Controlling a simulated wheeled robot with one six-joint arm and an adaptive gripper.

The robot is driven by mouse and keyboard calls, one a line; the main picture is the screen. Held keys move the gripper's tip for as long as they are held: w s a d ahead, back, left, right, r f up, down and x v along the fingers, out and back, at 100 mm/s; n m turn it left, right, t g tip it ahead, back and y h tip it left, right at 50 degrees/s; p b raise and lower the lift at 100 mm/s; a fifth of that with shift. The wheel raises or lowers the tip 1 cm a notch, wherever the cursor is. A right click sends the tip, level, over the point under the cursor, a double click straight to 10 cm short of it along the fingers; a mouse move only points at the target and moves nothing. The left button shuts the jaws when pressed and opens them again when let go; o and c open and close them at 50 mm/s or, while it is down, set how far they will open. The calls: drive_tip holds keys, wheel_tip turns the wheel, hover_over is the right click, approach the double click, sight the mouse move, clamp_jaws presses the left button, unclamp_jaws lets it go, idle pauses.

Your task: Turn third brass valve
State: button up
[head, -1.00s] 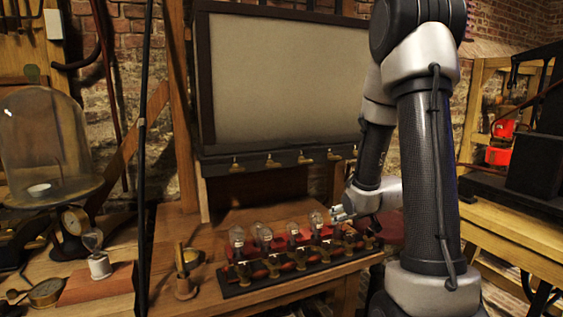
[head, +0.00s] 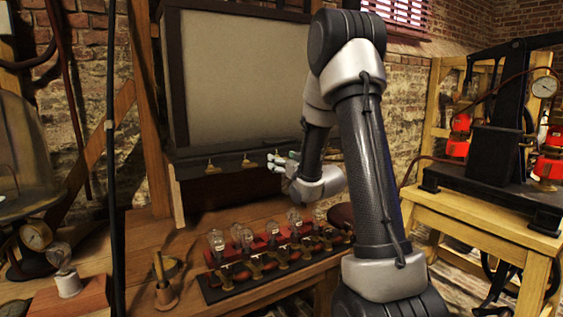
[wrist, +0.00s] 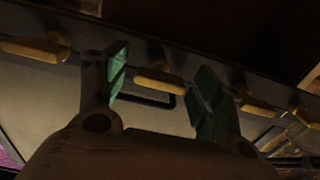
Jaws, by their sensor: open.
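A row of brass valves runs along the dark rail under the pale framed board. In the head view I see the first (head: 212,167), the second (head: 247,161) and the third brass valve (head: 277,156); my arm hides the rail further right. My gripper (head: 274,163) is open with its tips near the third valve. In the wrist view, my gripper's two green-padded fingers (wrist: 162,88) stand apart, and a brass valve (wrist: 160,79) shows between them, further off. I cannot tell any contact. More valves show to the left (wrist: 35,48) and right (wrist: 258,108).
Several glass-bulb jars (head: 294,219) stand in a dark rack on the wooden bench (head: 190,236) below my gripper. A glass dome (head: 25,160) stands at left. A wooden table (head: 480,206) with black apparatus is at right.

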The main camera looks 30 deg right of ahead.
drive_tip(key=shift+w, duration=0.4)
drive_tip(key=c, duration=1)
